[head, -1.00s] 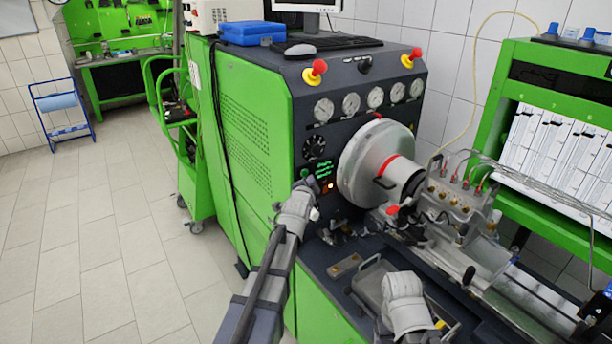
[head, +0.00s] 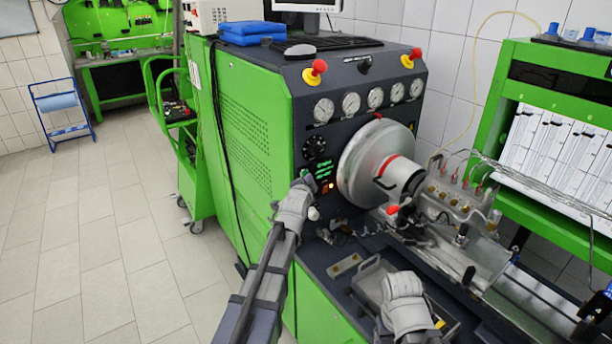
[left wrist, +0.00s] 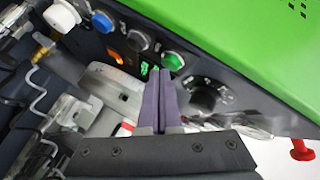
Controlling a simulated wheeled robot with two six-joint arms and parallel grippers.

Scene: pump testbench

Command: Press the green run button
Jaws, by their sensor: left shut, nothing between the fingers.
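The green button (left wrist: 173,61) shows in the left wrist view at the end of a row of buttons on the dark panel. It also shows in the head view (head: 305,173), small and just above the tip of my left gripper (head: 303,183). In the left wrist view the fingers of my left gripper (left wrist: 161,72) are together and empty. Their tips are right beside the green button; I cannot tell if they touch it. A grey part of my right arm shows low in the head view, with its fingers hidden.
A black dial (left wrist: 208,95) is close to the fingers. The round metal flywheel (head: 362,168) stands right of the panel. Floor at left is clear.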

